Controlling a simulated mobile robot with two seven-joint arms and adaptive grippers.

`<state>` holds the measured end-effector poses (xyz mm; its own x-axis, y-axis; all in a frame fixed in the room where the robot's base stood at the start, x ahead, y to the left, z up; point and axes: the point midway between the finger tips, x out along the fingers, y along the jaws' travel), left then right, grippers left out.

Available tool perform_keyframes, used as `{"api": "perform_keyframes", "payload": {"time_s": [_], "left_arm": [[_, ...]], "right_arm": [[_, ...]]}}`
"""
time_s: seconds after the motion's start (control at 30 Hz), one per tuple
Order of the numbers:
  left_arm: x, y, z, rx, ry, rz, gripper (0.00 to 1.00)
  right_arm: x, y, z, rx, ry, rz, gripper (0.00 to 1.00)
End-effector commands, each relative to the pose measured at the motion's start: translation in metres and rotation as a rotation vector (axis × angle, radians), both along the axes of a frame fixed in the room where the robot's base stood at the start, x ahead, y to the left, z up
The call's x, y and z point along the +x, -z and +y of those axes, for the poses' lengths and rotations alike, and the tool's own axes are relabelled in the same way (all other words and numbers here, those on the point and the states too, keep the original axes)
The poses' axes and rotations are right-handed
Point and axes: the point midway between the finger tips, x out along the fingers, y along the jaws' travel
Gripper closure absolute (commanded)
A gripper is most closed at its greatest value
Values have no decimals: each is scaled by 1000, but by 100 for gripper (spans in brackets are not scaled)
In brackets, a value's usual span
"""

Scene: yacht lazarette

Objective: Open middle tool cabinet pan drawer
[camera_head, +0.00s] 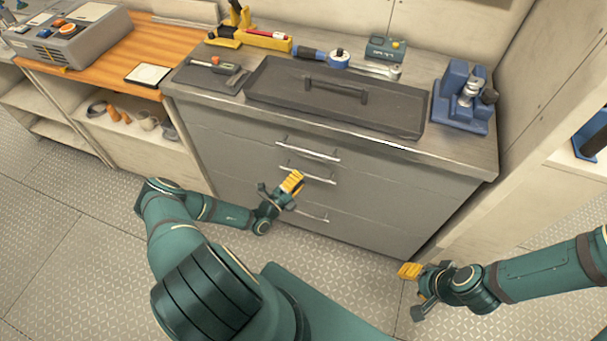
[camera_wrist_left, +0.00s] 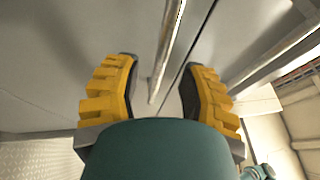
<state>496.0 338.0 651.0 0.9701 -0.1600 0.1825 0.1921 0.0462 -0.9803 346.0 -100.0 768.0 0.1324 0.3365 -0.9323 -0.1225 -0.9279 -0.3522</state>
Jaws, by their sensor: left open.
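The grey tool cabinet (camera_head: 222,153) has three drawers with bar handles, and all look closed. The middle drawer's handle (camera_head: 318,178) is partly hidden behind my left gripper (camera_head: 292,182). That gripper has yellow fingers and is open at the drawer front. In the left wrist view, a metal handle bar (camera_wrist_left: 167,45) runs between the spread fingers, apart from both. The top handle (camera_head: 308,149) and the bottom handle (camera_head: 311,214) show above and below. My right gripper (camera_head: 411,279) is off to the right over the floor; its opening cannot be made out.
The cabinet top holds a dark tray-like lid (camera_head: 300,98), a blue vise (camera_head: 464,98) and several tools. A wooden bench (camera_head: 105,55) with open shelves stands to the left. A wall panel (camera_head: 555,90) borders the right. The patterned metal floor (camera_head: 60,220) in front is clear.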

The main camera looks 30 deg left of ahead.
Motion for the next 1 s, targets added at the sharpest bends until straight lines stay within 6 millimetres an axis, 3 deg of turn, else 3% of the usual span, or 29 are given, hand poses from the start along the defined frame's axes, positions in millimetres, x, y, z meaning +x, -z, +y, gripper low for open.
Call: {"api": "perform_keyframes", "payload": {"time_s": [0.2,0.57,0.6,0.7,1.0], "left_arm": [[21,-4,-4,1,1,0,59],[24,-4,-4,0,1,1,56],[24,-4,-4,0,1,1,70],[24,-4,-4,0,1,1,100],[24,-5,-4,0,1,0,100]], "right_arm": [[0,1,0,0,0,1,53],[-1,1,0,0,-2,2,53],[-1,1,0,0,-2,2,53],[-1,1,0,0,-2,2,53],[-1,1,0,0,-1,2,53]]}}
